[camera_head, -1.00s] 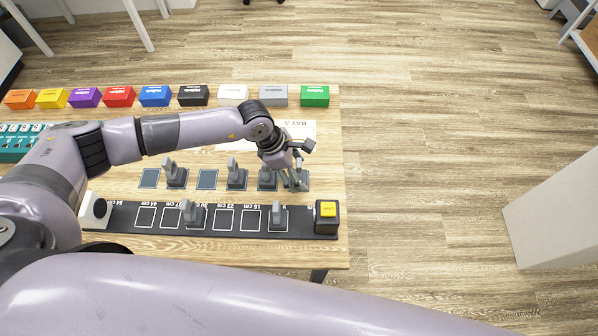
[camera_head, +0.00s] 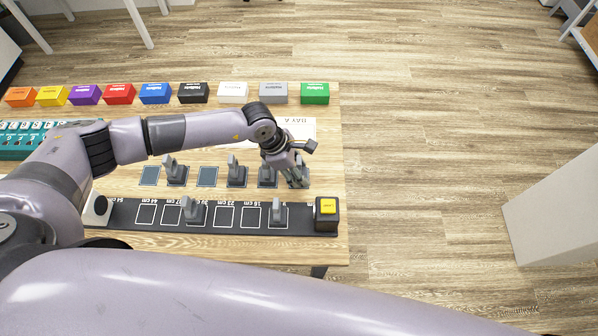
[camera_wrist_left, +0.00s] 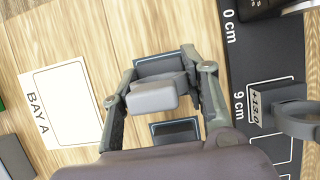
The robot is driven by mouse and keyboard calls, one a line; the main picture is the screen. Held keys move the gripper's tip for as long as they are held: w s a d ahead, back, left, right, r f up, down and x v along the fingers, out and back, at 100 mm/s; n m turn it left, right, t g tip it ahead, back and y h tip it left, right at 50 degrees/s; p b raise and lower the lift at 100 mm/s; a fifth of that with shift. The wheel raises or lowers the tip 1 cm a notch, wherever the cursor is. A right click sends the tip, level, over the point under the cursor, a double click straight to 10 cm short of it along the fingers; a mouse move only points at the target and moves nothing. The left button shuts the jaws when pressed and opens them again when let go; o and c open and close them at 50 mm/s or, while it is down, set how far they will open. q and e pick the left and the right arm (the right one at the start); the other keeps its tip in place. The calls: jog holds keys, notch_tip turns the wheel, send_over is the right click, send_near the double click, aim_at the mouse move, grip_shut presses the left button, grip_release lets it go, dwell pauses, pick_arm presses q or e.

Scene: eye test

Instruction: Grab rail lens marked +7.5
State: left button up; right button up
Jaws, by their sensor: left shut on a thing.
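My left gripper (camera_head: 298,172) is at the right end of the row of grey lens holders. It is shut on a grey lens holder (camera_wrist_left: 155,97), which shows between the two fingers (camera_wrist_left: 160,72) in the left wrist view. The holder is at a dark, blue-edged pad (camera_wrist_left: 158,65); I cannot tell whether it touches the pad. No marking on the held holder can be read. My right gripper is not in view.
A dark rail (camera_head: 160,228) with centimetre marks runs along the near side. It carries holders, one marked +13.0 (camera_wrist_left: 262,104) near 9 cm, and a yellow-topped box (camera_head: 327,208). A BAY A card (camera_wrist_left: 62,105) lies beside the pads. Coloured boxes (camera_head: 155,93) line the far edge.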

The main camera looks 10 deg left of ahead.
pick_arm(q)
jog(key=c, duration=0.3)
jog(key=shift+c, duration=0.2)
jog(key=shift+r, duration=0.15)
